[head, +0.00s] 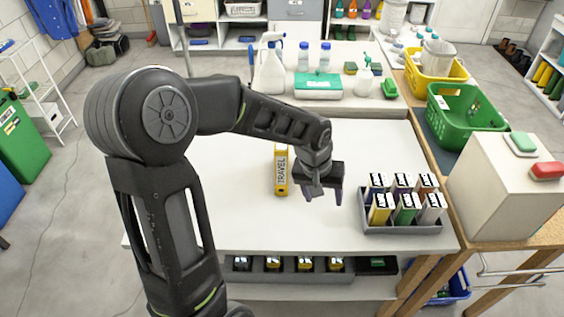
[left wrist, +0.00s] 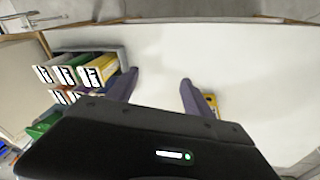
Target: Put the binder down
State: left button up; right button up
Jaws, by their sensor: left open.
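A yellow binder (head: 281,172) with a "TRAVEL" label on its spine stands upright on the white table (head: 230,215). My left gripper (head: 322,194) is just to the right of it, fingers pointing down and apart, with nothing between them. In the left wrist view the two purple-grey fingers of the left gripper (left wrist: 158,90) are spread over bare table. A small part of the yellow binder (left wrist: 211,101) shows beside one finger; the rest is hidden behind the gripper body. My right gripper is not in view.
A grey tray (head: 405,228) with several coloured binders stands on the table at the right. Behind are spray bottles (head: 272,68), a green basket (head: 466,114) and a yellow basket (head: 432,82). A beige box (head: 505,190) stands far right. The table's left part is clear.

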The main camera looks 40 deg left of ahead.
pick_arm(q)
jog(key=s+d+f+m+h+b, duration=0.1)
jog(key=s+d+f+b, duration=0.2)
jog(key=s+d+f, duration=0.3)
jog(key=s+d+f+g+h+b, duration=0.1)
jog(key=s+d+f+b, duration=0.2)
jog(key=f, duration=1.4)
jog(key=s+d+f+m+g+h+b, duration=0.1)
jog(key=s+d+f+b, duration=0.3)
jog(key=s+d+f, duration=0.6)
notch_tip(320, 180, down, 2)
jog(key=shift+s+d+f+m, duration=0.2)
jog(key=shift+s+d+m, duration=0.1)
jog(key=shift+s, duration=0.1)
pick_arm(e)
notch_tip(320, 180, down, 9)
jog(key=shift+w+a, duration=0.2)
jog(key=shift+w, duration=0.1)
pick_arm(q)
jog(key=shift+c, duration=0.6)
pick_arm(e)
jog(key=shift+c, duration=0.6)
